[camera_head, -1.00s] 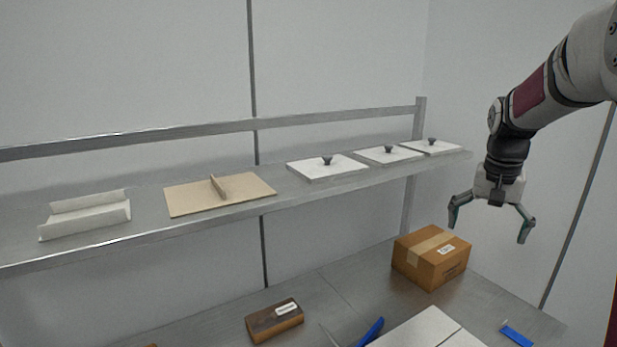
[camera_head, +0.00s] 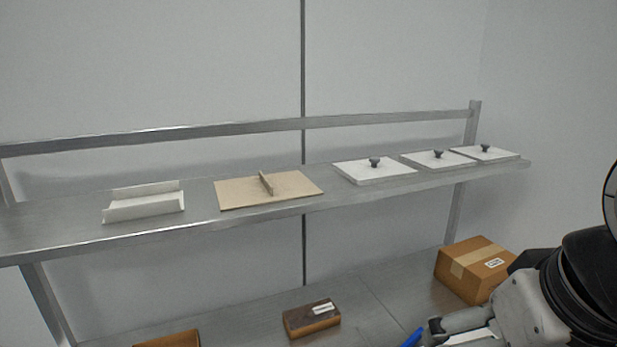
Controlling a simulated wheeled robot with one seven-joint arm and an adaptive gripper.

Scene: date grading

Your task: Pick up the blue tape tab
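I cannot see the small blue tab in the current view; its area at the lower right lies behind my arm or below the picture edge. My gripper (camera_head: 438,328) is low at the bottom right, in front of the bench. One of its fingers shows, pointing left, and the rest is cut off or hidden, so its opening cannot be judged. A blue handle-like piece (camera_head: 412,338) shows at the bottom edge, just left of the fingertip. I cannot tell whether they touch.
A cardboard box (camera_head: 470,268) stands on the bench (camera_head: 375,290) behind my arm. A dark wooden block (camera_head: 311,318) lies left of my gripper, with another brown piece (camera_head: 170,339) farther left. The shelf (camera_head: 60,238) above holds white lidded plates (camera_head: 375,171), a tan board (camera_head: 290,188) and a white tray (camera_head: 144,203).

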